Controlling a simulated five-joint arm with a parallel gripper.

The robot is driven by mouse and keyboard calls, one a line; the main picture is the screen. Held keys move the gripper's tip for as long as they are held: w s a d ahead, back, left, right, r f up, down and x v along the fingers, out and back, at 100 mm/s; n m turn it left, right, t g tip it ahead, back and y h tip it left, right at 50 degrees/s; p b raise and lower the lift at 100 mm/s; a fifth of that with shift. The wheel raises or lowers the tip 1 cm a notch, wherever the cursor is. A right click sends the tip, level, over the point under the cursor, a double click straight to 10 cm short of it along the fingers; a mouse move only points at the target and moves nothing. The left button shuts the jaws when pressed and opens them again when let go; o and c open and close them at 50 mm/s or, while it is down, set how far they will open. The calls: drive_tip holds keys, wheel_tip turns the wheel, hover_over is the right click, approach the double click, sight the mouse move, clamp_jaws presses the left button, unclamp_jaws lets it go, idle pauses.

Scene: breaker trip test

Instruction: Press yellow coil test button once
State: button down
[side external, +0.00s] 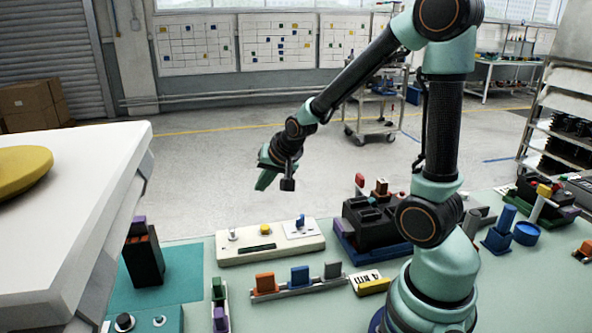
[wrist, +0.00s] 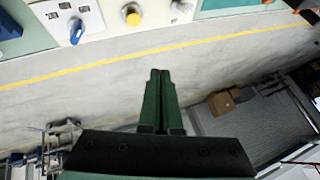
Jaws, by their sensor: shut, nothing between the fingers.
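A small round yellow button (side external: 266,230) sits on a long cream panel (side external: 230,257) on the bench. It also shows near the top of the wrist view (wrist: 132,15). My gripper (side external: 262,184) is shut and empty, with its green fingers pointing down. It hangs in the air above and beyond the panel, clear of the button. In the wrist view its closed fingertips (wrist: 160,72) lie over the floor, below the button in the picture. Nothing hides the button in either view.
The same panel carries a blue lever (side external: 300,220), a white knob (side external: 232,234) and a black slot (side external: 257,247). Orange, blue and grey blocks (side external: 300,277) stand in front. A dark device (side external: 370,220) stands to the right. A white block with a large yellow disc (side external: 20,168) fills the left foreground.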

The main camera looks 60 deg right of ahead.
sight(265, 229)
drive_tip(key=shift+w+d+f+m, duration=0.2)
drive_tip(key=shift+d+f+m, duration=0.1)
drive_tip(key=shift+d, duration=0.05)
drive_tip(key=shift+f, duration=4.4)
drive_tip(key=shift+f, duration=0.15)
drive_tip(key=shift+a+f, duration=0.15)
drive_tip(key=shift+f, duration=0.15)
drive_tip(key=shift+f, duration=0.5)
drive_tip(key=shift+r, duration=0.95)
